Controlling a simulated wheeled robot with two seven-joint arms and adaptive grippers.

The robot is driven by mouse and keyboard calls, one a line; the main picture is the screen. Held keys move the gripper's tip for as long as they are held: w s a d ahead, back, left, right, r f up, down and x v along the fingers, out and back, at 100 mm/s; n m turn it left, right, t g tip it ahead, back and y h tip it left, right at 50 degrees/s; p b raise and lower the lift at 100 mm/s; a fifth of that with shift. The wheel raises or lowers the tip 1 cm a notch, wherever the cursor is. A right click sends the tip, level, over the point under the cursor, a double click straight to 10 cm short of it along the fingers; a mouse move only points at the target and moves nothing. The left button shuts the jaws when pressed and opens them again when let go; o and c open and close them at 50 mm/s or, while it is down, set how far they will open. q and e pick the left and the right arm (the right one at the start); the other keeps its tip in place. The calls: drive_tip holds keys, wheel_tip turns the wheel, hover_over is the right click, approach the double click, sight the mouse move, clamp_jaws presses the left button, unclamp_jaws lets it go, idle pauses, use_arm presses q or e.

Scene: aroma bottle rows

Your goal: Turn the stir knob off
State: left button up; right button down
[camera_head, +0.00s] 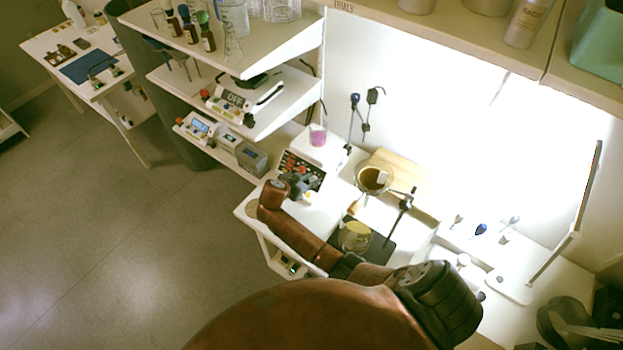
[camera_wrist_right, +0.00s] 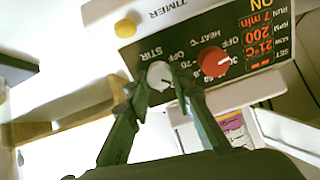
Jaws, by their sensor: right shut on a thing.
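The stirrer hotplate's control panel (camera_head: 318,177) stands on the white bench in the head view, with a beaker of pink liquid (camera_head: 318,136) on top. In the right wrist view the panel (camera_wrist_right: 220,38) appears upside down. The pale grey stir knob (camera_wrist_right: 159,75) sits between the fingertips of my right gripper (camera_wrist_right: 160,82), which is shut on it. The red heat knob (camera_wrist_right: 213,61) is just right of the fingers. The lit display (camera_wrist_right: 262,38) reads 200 RPM, 21°C and 7 min. In the head view my right gripper (camera_head: 297,184) covers the stir knob. My left gripper is not in view.
A yellow knob (camera_wrist_right: 125,28) is beside the timer label. A stand (camera_head: 400,215) on a black base and a glass vessel with yellowish contents (camera_head: 355,236) are close to my right forearm. Shelves with bottles and devices (camera_head: 236,100) are at the left.

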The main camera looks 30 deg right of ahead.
drive_tip(key=n+p, duration=0.2)
drive_tip(key=n, duration=0.3)
drive_tip(key=shift+r+n+p, duration=0.1)
drive_tip(key=shift+n+p, duration=0.2)
drive_tip(key=shift+w+n+p, duration=0.1)
drive_tip(key=shift+n+p, duration=1)
drive_tip(key=shift+n, duration=1.2)
drive_tip(key=c, duration=1.7)
unclamp_jaws()
drive_tip(key=shift+a, duration=0.2)
drive_tip(key=v, duration=1.1)
drive_tip(key=shift+s+a+r, duration=0.15)
drive_tip(key=shift+s+a, duration=0.05)
drive_tip(key=shift+s, duration=0.05)
